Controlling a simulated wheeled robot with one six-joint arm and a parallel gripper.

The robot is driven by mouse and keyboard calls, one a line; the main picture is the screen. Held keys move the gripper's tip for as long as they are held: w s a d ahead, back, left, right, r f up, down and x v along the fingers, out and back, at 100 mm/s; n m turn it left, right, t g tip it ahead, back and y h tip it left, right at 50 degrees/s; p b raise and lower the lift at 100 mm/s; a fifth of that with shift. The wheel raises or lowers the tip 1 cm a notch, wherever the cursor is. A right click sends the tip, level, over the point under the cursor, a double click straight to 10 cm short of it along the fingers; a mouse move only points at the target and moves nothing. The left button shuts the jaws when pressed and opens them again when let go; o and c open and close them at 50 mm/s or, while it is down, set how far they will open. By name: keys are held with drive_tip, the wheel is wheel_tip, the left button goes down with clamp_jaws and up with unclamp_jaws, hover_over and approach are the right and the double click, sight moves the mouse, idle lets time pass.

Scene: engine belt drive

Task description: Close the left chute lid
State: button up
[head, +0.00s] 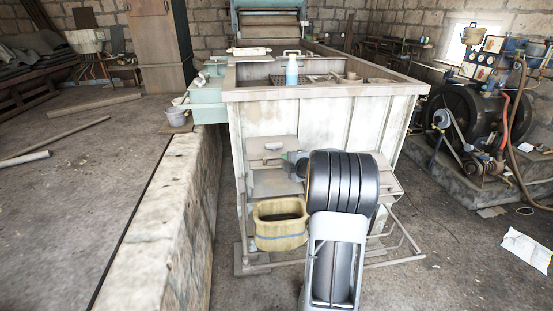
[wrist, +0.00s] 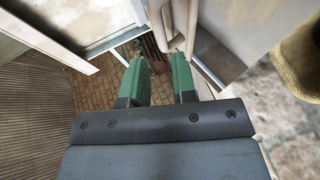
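The left chute (head: 274,184) sticks out low on the front of the large pale wooden machine. Its lid (head: 262,153), a grey-brown panel with a small dark handle, appears raised above the chute's sloping surface. My gripper (head: 295,160) is at the right edge of this lid, partly hidden by my dark arm. In the wrist view my gripper (wrist: 160,62) has two green fingers apart, with a gap between them. A brownish panel edge lies just beyond the fingertips; I cannot tell whether they touch it. The right chute (head: 386,180) is mostly hidden behind my arm.
A woven basket (head: 281,236) with a blue stripe hangs below the left chute, and its side shows in the wrist view (wrist: 300,60). A stone ledge (head: 165,220) runs along the left. An engine (head: 475,115) stands at the right. A blue bottle (head: 292,70) stands on the machine.

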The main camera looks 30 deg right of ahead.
sight(277, 157)
drive_tip(key=x, duration=0.8)
clamp_jaws()
